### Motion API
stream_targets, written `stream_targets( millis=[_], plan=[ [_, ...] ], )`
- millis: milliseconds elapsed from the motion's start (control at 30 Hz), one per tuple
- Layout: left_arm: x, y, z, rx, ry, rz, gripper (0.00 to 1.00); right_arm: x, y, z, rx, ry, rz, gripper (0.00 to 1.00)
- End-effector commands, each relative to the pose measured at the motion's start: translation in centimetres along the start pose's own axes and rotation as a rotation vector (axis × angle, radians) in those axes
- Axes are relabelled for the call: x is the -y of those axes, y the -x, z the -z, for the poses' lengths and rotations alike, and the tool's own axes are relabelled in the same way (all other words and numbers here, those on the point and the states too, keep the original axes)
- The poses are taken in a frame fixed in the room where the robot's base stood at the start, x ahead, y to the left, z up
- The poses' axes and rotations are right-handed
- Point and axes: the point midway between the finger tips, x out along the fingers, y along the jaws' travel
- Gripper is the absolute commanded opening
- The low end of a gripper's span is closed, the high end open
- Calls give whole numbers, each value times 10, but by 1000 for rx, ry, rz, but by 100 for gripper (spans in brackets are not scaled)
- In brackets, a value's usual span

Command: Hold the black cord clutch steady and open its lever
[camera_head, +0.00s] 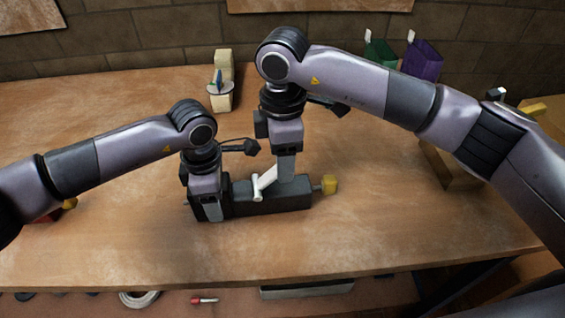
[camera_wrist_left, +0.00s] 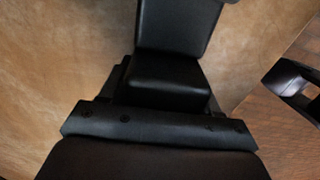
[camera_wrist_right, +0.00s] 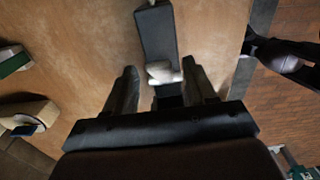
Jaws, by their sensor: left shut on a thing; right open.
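The black cord clutch (camera_head: 272,203) lies on the wooden table as a long dark block. A pale lever (camera_head: 264,180) stands tilted on its top, and a yellow knob (camera_head: 329,184) sits at its right end. My left gripper (camera_head: 209,210) is shut on the clutch's left end. In the left wrist view the dark clutch body (camera_wrist_left: 178,25) runs away from the gripper; its fingertips are hard to make out. My right gripper (camera_head: 286,180) is open, pointing down over the clutch by the lever. In the right wrist view the lever (camera_wrist_right: 162,72) shows between its spread fingers.
A cream-coloured object (camera_head: 222,92) stands at the back of the table. A green container (camera_head: 380,54) and a purple container (camera_head: 422,60) stand at the back right. A wooden box (camera_head: 452,170) is at the right. The table in front of the clutch is clear.

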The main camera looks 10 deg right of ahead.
Motion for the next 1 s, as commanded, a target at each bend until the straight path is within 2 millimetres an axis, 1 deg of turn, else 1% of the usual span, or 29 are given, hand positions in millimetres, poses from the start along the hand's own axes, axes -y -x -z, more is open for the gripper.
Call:
stream_targets(
  millis=[33, 200, 300, 400, 567, 833, 867, 900, 967, 1000],
  plan=[
    [0, 1, 0, 1, 0, -1, 16, -1, 13, 1, -2, 1, -5, 55],
    [0, 1, 0, 1, 0, -1, 16, -1, 50, 1, -2, 1, -5, 55],
    [0, 1, 0, 1, 0, -1, 16, 0, 69, 1, -1, 2, -4, 55],
    [0, 1, 0, 1, 0, -1, 16, 0, 82, 1, -1, 0, -2, 55],
    [0, 1, 0, 1, 1, -1, 16, 0, 93, 0, -1, 0, -1, 55],
    [0, 1, 0, 1, 1, -1, 16, 0, 94, 0, 0, 1, 0, 55],
    [0, 1, 0, 1, 1, -1, 16, 0, 94, 0, -1, 1, 0, 46],
    [0, 1, 0, 1, 1, -1, 16, 0, 94, 0, -1, 3, 1, 33],
    [0, 1, 0, 1, 1, -1, 16, 0, 94, 0, -6, 14, 6, 13],
    [0, 1, 0, 1, 1, -1, 16, 0, 93, 0, -12, 28, 12, 0]
  ],
)
